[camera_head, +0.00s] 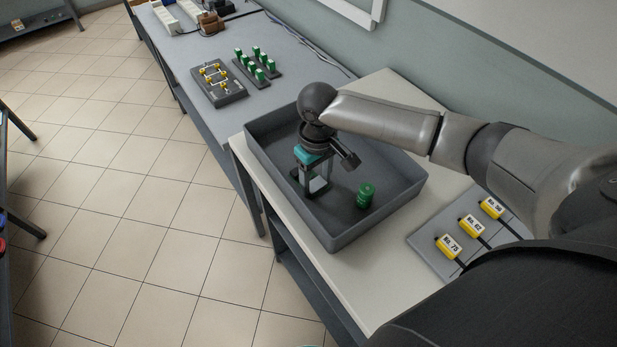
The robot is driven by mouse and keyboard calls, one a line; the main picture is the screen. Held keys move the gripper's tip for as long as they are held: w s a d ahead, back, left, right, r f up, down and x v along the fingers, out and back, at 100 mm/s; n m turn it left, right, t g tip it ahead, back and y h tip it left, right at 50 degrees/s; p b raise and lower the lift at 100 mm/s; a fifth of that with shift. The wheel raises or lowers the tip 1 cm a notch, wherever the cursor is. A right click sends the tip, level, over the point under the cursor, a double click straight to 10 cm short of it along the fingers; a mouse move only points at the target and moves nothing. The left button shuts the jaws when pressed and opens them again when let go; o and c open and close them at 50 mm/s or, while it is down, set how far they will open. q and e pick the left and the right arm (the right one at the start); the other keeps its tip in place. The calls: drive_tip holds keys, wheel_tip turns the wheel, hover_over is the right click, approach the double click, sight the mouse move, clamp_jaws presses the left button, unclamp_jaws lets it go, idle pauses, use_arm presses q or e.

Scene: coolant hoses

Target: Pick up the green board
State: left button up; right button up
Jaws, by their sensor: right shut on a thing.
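My right gripper (311,188) points down inside the grey tray (343,243), left of its middle. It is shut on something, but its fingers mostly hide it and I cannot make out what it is. A green ribbed round piece (366,195) stands on the tray floor to the right of the gripper, apart from it. I see no clear flat green board. My left gripper is not in view.
Yellow-labelled tags (471,225) lie on a grey plate (425,238) right of the tray. On the farther table, green pieces (260,74) stand on dark strips beside a grey block with yellow fittings (214,72). Tiled floor is free at left.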

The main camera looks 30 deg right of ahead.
drive_tip(key=c, duration=0.6)
